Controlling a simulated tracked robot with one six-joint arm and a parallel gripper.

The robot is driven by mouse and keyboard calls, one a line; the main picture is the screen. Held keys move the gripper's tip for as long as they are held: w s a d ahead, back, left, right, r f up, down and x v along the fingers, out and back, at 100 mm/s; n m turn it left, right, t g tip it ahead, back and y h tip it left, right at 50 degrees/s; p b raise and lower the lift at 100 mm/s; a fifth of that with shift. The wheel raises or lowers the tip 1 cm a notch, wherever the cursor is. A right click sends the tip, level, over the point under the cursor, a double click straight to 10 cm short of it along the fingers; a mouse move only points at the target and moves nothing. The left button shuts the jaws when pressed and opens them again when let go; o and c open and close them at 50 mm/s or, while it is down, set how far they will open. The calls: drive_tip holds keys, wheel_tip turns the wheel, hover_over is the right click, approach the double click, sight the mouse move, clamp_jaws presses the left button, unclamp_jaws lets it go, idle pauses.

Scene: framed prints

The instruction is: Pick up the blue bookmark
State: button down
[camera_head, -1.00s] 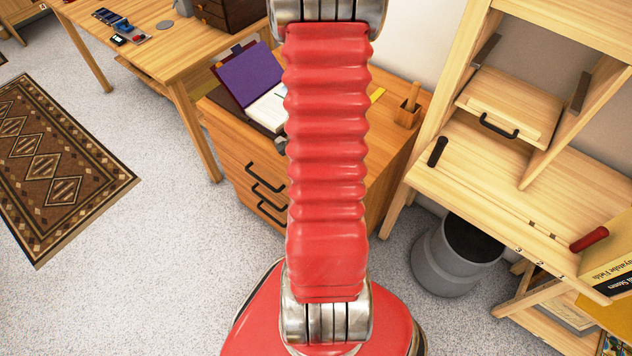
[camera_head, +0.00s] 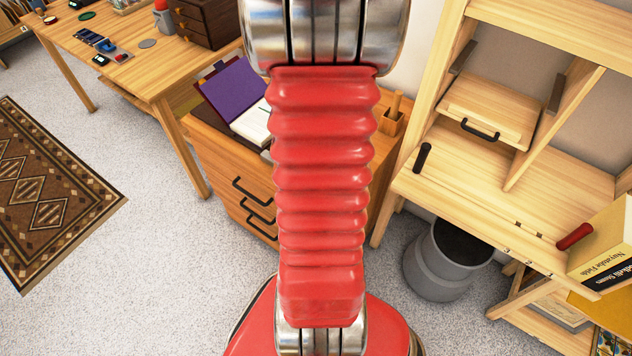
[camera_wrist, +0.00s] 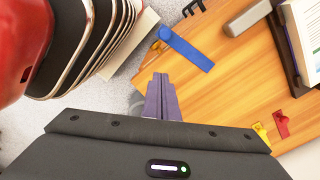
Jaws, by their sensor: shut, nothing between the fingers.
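The blue bookmark (camera_wrist: 190,50) shows in the wrist view as a flat blue strip with a rounded end, over the wooden cabinet top near its edge. My gripper (camera_wrist: 161,80) is shut and empty, with its fingers pointing toward the cabinet top, below and left of the bookmark in the picture and apart from it. A yellow strip (camera_wrist: 262,136) and a red strip (camera_wrist: 281,124) lie farther right. In the head view my red arm covers much of the cabinet top, and neither the bookmark nor my gripper can be seen there.
An open book with a purple cover (camera_head: 228,88) lies on the wooden drawer cabinet (camera_head: 225,185). A wooden pen holder (camera_head: 391,121) stands at its right. A grey bin (camera_head: 448,262) and a shelf desk (camera_head: 500,200) are to the right.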

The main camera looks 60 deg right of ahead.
drive_tip(key=shift+r, duration=0.65)
drive_tip(key=c, duration=2.5)
unclamp_jaws()
